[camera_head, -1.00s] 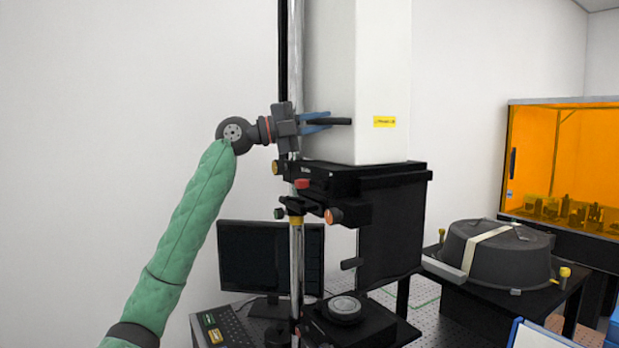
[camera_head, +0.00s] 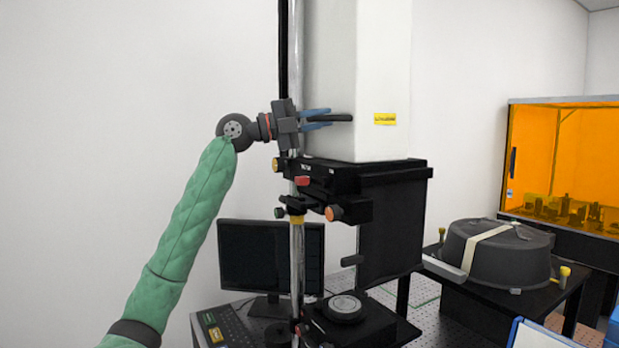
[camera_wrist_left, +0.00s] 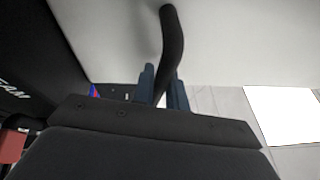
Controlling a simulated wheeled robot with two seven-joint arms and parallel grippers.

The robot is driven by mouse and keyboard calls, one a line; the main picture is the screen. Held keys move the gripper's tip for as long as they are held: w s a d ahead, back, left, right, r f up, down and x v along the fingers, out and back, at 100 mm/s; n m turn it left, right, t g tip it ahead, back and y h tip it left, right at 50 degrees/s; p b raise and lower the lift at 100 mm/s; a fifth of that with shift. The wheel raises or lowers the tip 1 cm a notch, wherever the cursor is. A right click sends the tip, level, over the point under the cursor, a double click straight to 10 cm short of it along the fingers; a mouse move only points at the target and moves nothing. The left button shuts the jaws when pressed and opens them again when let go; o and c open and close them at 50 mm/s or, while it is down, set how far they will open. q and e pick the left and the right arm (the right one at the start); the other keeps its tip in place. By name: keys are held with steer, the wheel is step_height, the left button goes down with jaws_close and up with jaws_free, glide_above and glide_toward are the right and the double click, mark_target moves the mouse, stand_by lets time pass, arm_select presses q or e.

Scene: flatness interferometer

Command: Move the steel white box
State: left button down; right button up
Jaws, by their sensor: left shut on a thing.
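The tall white steel box (camera_head: 375,75) stands upright on a black mount in the middle of the head view, with a yellow label on its front. A black handle (camera_head: 340,118) sticks out from its left side. My left gripper (camera_head: 322,119) is shut on this handle, its blue fingers on either side of it. In the left wrist view the handle (camera_wrist_left: 172,45) runs down between the blue fingers (camera_wrist_left: 163,88), and the white box (camera_wrist_left: 235,40) fills the top. My right gripper is not in view.
The black mount (camera_head: 350,175) on a steel post (camera_head: 297,270) carries the box. A dark monitor (camera_head: 250,258) stands behind, lower left. A round black case (camera_head: 495,255) sits on a side table at right, before an orange-windowed enclosure (camera_head: 565,165). Bare wall lies left.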

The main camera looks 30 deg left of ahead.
arm_select(q)
steer(key=shift+r, duration=0.35)
stand_by(0.3)
steer(key=c, duration=1.4)
jaws_free()
steer(key=shift+f, duration=0.1)
